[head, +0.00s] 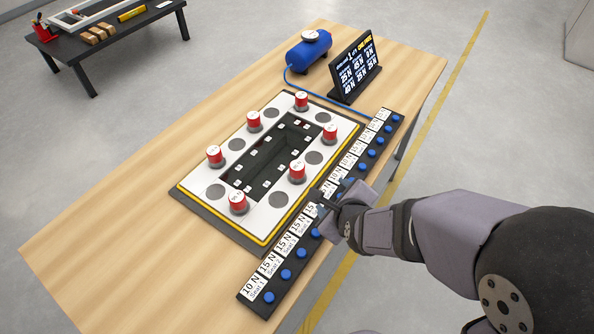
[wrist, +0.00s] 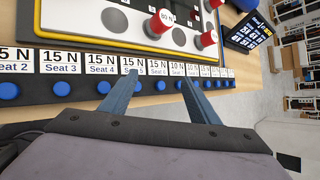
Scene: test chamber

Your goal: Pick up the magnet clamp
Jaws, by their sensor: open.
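Several red cylindrical clamps with white tops and dark bases, which look like the magnet clamps, stand upright on a white frame (head: 277,199) around a dark rectangular opening. In the head view, one clamp (head: 297,172) stands on the near side, with others at the near left (head: 238,203) and right (head: 330,133). In the wrist view, a red clamp (wrist: 161,23) shows above my fingers and another (wrist: 207,39) to its right. My gripper (head: 332,194) is open and empty over the button strip, apart from the clamps; its fingers (wrist: 160,79) point toward the frame.
A black strip (head: 243,297) with force and seat labels and blue buttons runs along the near table edge. A blue tank (head: 308,52) with a gauge and hose and a black display (head: 355,68) stand at the back. The wooden table's left (head: 110,215) is clear.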

